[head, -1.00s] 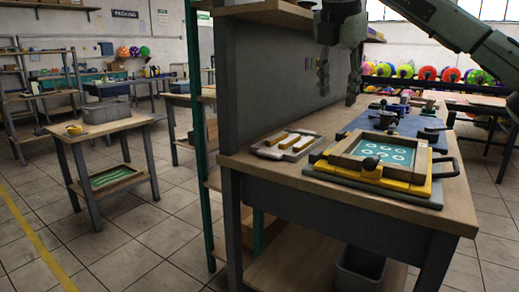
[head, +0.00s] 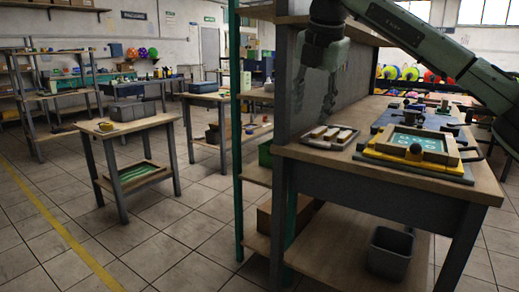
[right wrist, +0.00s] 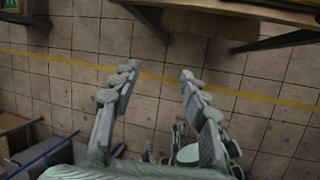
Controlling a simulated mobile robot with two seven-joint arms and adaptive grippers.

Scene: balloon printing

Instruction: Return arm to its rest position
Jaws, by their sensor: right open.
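My right arm (head: 435,42) comes in from the upper right of the head view, raised above the workbench. My right gripper (head: 314,108) hangs with its fingers pointing down in front of the grey panel, left of the printing frame. In the right wrist view its two fingers (right wrist: 157,82) are spread apart with nothing between them, and tiled floor shows beyond. My left gripper is not in the head view.
The workbench (head: 385,182) holds a yellow and wood printing frame (head: 415,149), a tray of wooden pieces (head: 328,138) and a blue mat (head: 432,121). A grey bin (head: 390,252) stands below. A smaller table (head: 137,124) is at the left. Open tiled floor lies between them.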

